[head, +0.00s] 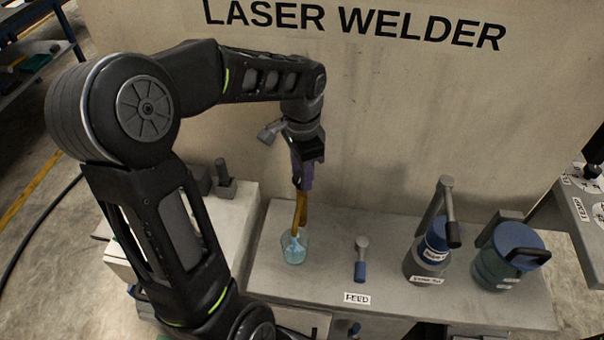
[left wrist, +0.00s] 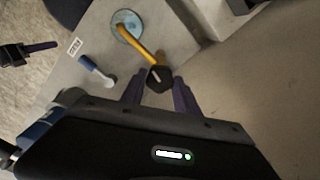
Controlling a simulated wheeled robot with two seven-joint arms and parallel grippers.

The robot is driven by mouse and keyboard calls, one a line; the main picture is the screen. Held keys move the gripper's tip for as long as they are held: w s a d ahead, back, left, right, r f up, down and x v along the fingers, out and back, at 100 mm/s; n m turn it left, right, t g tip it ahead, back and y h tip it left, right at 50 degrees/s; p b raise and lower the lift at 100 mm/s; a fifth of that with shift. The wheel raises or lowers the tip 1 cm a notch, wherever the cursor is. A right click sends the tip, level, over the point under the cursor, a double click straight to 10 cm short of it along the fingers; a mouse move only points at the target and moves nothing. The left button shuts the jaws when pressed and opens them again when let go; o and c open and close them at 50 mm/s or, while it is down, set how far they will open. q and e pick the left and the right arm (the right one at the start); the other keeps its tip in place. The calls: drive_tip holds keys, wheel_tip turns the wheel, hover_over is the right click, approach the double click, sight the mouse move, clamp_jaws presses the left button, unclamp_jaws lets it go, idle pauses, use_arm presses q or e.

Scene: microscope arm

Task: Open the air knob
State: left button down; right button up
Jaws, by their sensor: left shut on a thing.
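No part labelled as an air knob can be made out. My left gripper (head: 302,172) points down above the grey bench. In the left wrist view its purple fingers (left wrist: 160,92) are on either side of the black end (left wrist: 160,78) of an orange-yellow stick. The stick (head: 299,208) slants down into a clear cup (head: 294,247) with something pale blue in it. A lever with a blue handle (head: 360,268) stands right of the cup, behind a FEED label (head: 357,299). My right gripper (left wrist: 30,51) seems to show at the left wrist view's left edge; its jaw gap is unclear.
A grey canister with a blue band (head: 428,258) and a taller lever stand on the bench's right. A blue-lidded container (head: 509,258) stands beside it. The LASER WELDER panel (head: 400,120) rises behind. Bare bench lies between the cup and the FEED lever.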

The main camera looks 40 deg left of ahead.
use_arm(q)
drive_tip(key=n, duration=0.4)
drive_tip(key=shift+n+b, duration=0.3)
drive_tip(key=shift+b, duration=0.1)
drive_tip(key=shift+n+b, duration=0.3)
drive_tip(key=shift+n, duration=1.6)
drive_tip(key=c, duration=0.9)
unclamp_jaws()
drive_tip(key=shift+r, duration=0.1)
wheel_tip(320, 180, up, 8)
drive_tip(key=shift+f, duration=0.15)
